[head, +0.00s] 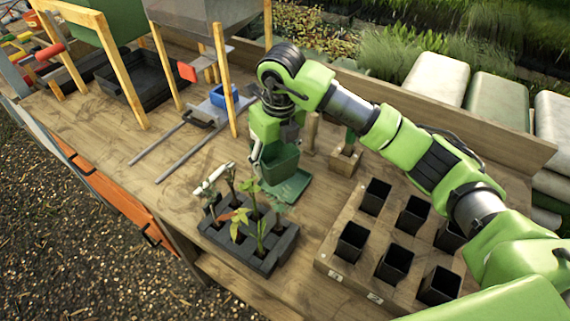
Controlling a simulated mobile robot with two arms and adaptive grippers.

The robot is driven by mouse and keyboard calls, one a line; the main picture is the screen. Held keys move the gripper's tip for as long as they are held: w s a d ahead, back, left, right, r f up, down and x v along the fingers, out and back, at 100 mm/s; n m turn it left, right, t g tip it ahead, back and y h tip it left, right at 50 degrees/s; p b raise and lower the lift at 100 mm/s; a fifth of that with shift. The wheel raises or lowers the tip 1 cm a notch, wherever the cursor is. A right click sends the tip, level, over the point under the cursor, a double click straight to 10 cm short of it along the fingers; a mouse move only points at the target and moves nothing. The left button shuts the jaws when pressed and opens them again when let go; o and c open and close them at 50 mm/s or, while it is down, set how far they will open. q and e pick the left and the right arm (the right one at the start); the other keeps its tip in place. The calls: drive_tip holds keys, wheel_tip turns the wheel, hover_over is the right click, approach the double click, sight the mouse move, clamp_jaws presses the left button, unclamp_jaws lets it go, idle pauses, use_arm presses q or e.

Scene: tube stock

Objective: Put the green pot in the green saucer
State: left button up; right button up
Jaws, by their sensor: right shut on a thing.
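The green pot (281,164) is a dark green, square tapered pot, upright, near the middle of the bench. My right gripper (257,157) comes down from above and is shut on the pot's left side. The green saucer (292,190) is a flat green square on the bench. The pot covers the saucer's back left part in the picture. I cannot tell whether the pot touches the saucer or hangs just above it. My left gripper is not in view.
A dark tray of seedlings (286,244) stands just in front of the saucer. A wooden rack with several black pots (352,240) is at the right. A wooden block with a green-handled tool (345,161) stands behind. A blue box (224,95) is back left.

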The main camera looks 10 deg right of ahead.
drive_tip(key=d+f, duration=0.1)
drive_tip(key=w+d+f, duration=0.1)
drive_tip(key=shift+f+p, duration=0.3)
drive_tip(key=shift+p, duration=0.05)
drive_tip(key=shift+w+d+f, duration=0.15)
drive_tip(key=shift+f, duration=0.15)
drive_tip(key=f+p, duration=0.2)
drive_tip(key=f, duration=0.1)
drive_tip(key=shift+w+d, duration=0.1)
drive_tip(key=shift+d, duration=0.1)
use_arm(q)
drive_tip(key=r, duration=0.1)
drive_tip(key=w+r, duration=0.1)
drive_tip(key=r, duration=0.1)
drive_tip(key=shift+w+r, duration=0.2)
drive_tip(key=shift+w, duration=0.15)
use_arm(e)
drive_tip(key=shift+f, duration=0.25)
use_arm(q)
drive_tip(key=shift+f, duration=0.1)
use_arm(e)
drive_tip(key=shift+f, duration=0.1)
drive_tip(key=shift+f, duration=0.2)
drive_tip(key=o, duration=1.1)
drive_tip(key=shift+r, duration=0.1)
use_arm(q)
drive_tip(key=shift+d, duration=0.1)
